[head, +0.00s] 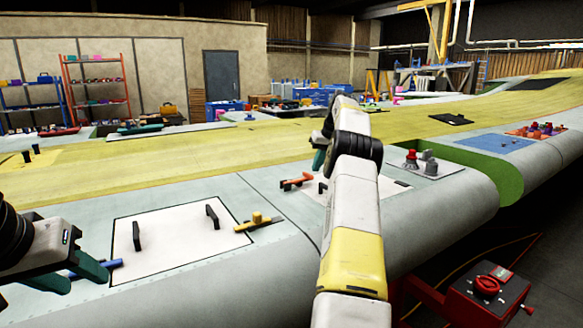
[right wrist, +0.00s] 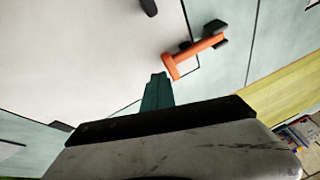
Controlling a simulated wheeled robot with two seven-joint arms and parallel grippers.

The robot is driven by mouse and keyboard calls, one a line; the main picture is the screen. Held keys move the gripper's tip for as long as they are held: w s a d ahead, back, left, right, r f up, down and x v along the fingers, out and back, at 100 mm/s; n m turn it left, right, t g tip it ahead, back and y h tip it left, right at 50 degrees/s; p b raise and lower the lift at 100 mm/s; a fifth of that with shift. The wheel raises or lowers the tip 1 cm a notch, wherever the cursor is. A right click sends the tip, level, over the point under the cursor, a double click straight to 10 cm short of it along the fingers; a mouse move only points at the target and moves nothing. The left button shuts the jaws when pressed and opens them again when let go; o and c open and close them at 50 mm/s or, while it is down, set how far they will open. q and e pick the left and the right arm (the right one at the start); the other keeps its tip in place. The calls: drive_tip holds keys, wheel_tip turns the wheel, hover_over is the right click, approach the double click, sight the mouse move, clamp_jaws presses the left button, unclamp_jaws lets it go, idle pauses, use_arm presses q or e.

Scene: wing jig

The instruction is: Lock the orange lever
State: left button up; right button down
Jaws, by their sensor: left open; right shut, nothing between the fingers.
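The orange lever (head: 297,181) lies on the wing surface beside a white panel, left of my right forearm in the head view. In the right wrist view the orange lever (right wrist: 200,52) runs slantwise, with a dark piece at its upper end. My right gripper (right wrist: 158,80) is shut and empty, its green fingertips close to the lever's lower orange end but apart from it. In the head view my right gripper (head: 319,158) is mostly hidden behind my arm. My left gripper (head: 88,274) is open at the lower left, by a blue lever (head: 117,263).
A yellow lever (head: 257,220) sits at the edge of a white panel (head: 175,235) with two black handles. A black handle (right wrist: 149,6) is near the orange lever. Red and grey knobs (head: 412,160) stand right of my arm. A red control box (head: 487,290) is at lower right.

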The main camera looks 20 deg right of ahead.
drive_tip(key=a+v, duration=0.1)
drive_tip(key=v, duration=0.5)
drive_tip(key=shift+d+r, duration=0.25)
drive_tip(key=shift+d, duration=0.1)
drive_tip(key=shift+w, duration=0.1)
drive_tip(key=s+a+r, duration=0.4)
drive_tip(key=a+r, duration=0.5)
drive_tip(key=a, duration=0.4)
drive_tip(key=s+a+r+n+t, duration=0.1)
drive_tip(key=s+a+r, duration=0.2)
drive_tip(key=s+a, duration=0.7)
drive_tip(key=s+a+f, duration=0.4)
drive_tip(key=s, duration=0.5)
drive_tip(key=s+a+f, duration=0.3)
drive_tip(key=s+f, duration=0.2)
drive_tip(key=s, duration=0.3)
drive_tip(key=s+a+f+n+t, duration=0.1)
drive_tip(key=s+a+f, duration=0.3)
drive_tip(key=s, duration=0.5)
drive_tip(key=shift+s+a+f, duration=0.3)
drive_tip(key=shift+s+a, duration=0.05)
